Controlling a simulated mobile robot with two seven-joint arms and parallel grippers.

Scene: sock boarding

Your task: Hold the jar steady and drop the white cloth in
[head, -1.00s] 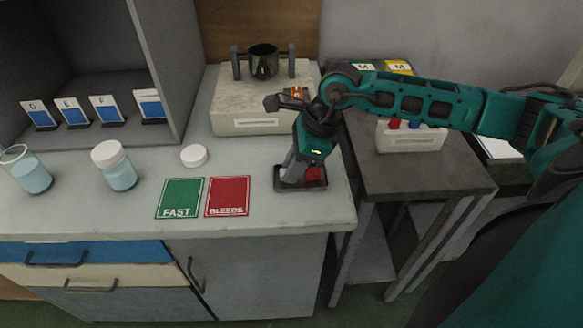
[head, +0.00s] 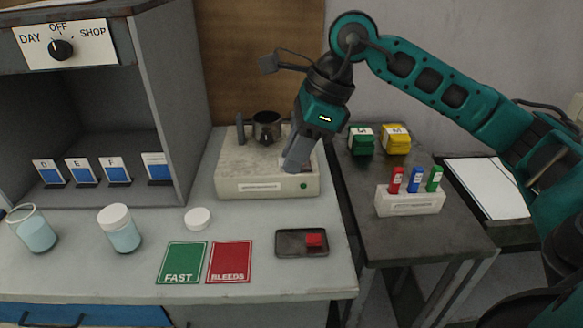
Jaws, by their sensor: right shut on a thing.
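An open glass jar (head: 36,235) with pale blue liquid stands upright at the left of the bench. A second jar (head: 123,236) with similar liquid wears a white lid. A loose white lid (head: 197,218) lies to its right. My right gripper (head: 293,165) points down above the grey box, right of the jars and well apart from them. It is shut on a small pale piece, seemingly the white cloth, mostly hidden by the fingers. A red cloth (head: 314,240) lies in the dark tray (head: 287,250). My left gripper is not in view.
A green FAST card (head: 182,263) and a red BLEEDS card (head: 230,262) lie at the front. A grey box (head: 250,187) with a dark cup (head: 266,127) stands behind. A cabinet (head: 167,100) with label cards is at left. The side table holds a bottle rack (head: 410,202).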

